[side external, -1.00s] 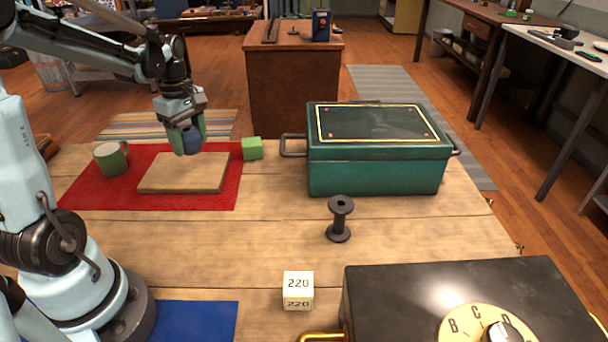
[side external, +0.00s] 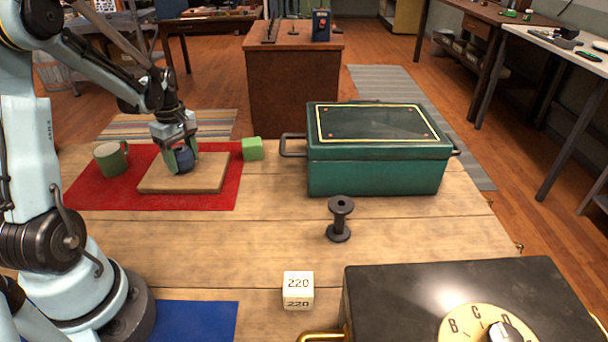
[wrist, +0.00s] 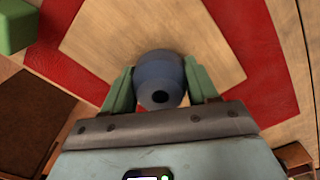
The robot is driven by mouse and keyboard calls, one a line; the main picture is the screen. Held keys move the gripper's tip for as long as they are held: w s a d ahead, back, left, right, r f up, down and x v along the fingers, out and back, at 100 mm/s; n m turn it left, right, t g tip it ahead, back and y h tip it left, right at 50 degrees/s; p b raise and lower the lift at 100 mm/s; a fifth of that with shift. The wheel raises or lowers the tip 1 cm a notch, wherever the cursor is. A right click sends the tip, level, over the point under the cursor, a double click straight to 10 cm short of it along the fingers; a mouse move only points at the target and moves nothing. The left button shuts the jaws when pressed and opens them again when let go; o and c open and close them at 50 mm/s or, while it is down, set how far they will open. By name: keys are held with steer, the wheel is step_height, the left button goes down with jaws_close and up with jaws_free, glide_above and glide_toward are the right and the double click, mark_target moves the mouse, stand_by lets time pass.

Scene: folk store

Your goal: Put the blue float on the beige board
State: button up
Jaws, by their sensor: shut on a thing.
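The blue float (side external: 184,160) is between the green fingers of my gripper (side external: 181,163), low over the beige board (side external: 212,174). It looks down at or very near the board's surface, but I cannot tell whether it touches. In the wrist view the float (wrist: 160,76) shows a dark hole at its end, and both fingers of my gripper (wrist: 161,88) press its sides. The board (wrist: 120,35) spreads beneath it there. The board lies flat on a red mat (side external: 100,190).
A green mug (side external: 111,159) stands left of the board and a green cube (side external: 252,149) to its right. A green metal box (side external: 378,165), a black spool (side external: 339,220) and a white 220 block (side external: 298,290) are farther off. The table between is clear.

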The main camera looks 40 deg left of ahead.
mark_target(181, 150)
steer(key=shift+f, duration=0.15)
steer(key=o, duration=1.1)
steer(key=shift+c, duration=0.2)
step_height(181, 150, up, 12)
steer(key=d+m+t, duration=0.7)
steer(key=d+m, duration=1.3)
steer(key=d, duration=0.5)
steer(key=shift+s+d+f, duration=0.25)
steer(key=shift+s+d, duration=0.05)
steer(key=shift+s, duration=0.05)
